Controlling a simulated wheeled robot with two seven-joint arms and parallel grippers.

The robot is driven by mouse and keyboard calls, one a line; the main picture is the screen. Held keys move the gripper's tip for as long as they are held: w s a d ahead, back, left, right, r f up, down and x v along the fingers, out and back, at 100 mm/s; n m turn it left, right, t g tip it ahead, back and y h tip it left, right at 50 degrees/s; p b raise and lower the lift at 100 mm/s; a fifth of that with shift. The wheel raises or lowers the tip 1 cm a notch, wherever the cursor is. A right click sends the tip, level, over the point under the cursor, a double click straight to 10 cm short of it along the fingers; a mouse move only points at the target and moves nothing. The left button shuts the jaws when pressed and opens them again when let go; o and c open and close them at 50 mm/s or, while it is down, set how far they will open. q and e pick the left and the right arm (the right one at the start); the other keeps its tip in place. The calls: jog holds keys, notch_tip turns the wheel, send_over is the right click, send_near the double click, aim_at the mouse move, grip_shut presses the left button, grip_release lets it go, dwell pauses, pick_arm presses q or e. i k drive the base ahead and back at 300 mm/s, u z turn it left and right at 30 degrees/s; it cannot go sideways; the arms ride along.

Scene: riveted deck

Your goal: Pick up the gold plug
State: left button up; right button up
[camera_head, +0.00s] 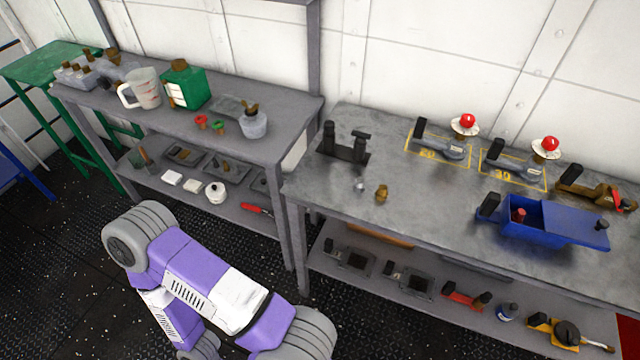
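The gold plug (381,193) is a small gold-brown piece on the grey metal workbench (335,201), near its front left part. It stands apart from a smaller silvery piece (360,184) just to its left. Purple and grey links of my own arm show at the lower left, over the floor in front of the benches and clear of the plug. Neither of my grippers shows in this view, so their fingers cannot be seen.
A black twin-post fixture (346,143) stands behind the plug. A blue box (553,224) is to the right. Red-knobbed devices (465,124) stand at the back. A second bench at left holds a green can (186,86) and a measuring jug (143,87).

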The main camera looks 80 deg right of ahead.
aim_at(381, 194)
jog(key=i, duration=0.8)
jog(key=z, duration=2.5)
